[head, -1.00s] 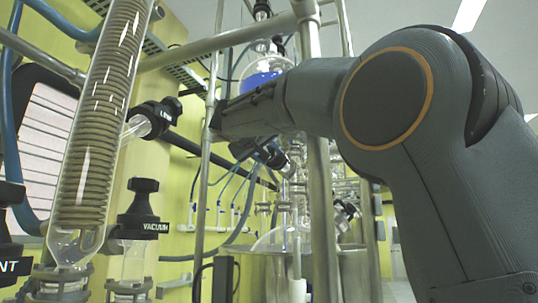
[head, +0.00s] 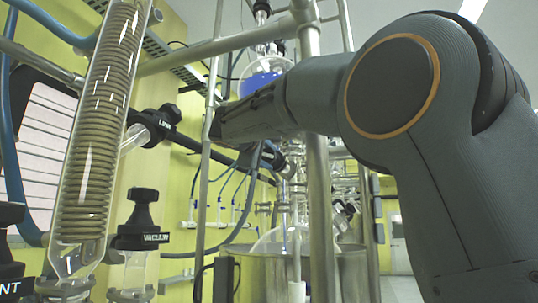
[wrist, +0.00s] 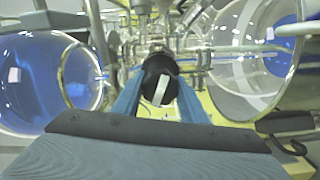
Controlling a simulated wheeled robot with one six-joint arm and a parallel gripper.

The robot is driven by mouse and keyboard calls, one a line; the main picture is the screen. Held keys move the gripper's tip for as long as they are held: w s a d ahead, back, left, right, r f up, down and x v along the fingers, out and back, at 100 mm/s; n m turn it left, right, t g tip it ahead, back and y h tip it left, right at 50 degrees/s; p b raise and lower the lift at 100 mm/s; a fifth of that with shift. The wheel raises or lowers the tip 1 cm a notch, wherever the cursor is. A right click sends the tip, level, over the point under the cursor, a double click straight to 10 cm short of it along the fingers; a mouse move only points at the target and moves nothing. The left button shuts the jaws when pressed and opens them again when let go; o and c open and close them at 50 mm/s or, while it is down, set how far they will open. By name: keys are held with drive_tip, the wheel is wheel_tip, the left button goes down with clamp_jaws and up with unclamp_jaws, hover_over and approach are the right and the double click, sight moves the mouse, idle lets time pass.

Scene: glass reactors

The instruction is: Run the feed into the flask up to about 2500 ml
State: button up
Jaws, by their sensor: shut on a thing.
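A round glass vessel with blue liquid (head: 262,82) hangs high behind the frame in the head view. The pale glass dome of the flask (head: 275,240) shows low, in a metal pot. My gripper (wrist: 158,88) has its blue fingers shut on a black knob with a white stripe (wrist: 158,84) in the wrist view. In the head view my wrist hides most of this grip. The wrist view also shows a vessel with much blue liquid (wrist: 35,80) at left and a larger clear glass (wrist: 245,55) at right with some blue inside. No volume mark is readable.
A coiled glass condenser (head: 100,130) and a vacuum valve cap (head: 141,220) stand at left. Steel frame posts (head: 319,200) rise close to my arm. The metal pot (head: 345,275) stands below, and blue hoses run along the yellow wall.

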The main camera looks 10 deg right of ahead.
drive_tip(key=shift+n, duration=0.5)
drive_tip(key=o, duration=1.1)
drive_tip(key=shift+c, duration=0.2)
drive_tip(key=shift+s, duration=0.1)
drive_tip(key=v, duration=0.7)
drive_tip(key=shift+s+a+b, duration=0.25)
drive_tip(key=shift+s+b, duration=0.05)
drive_tip(key=shift+b, duration=0.1)
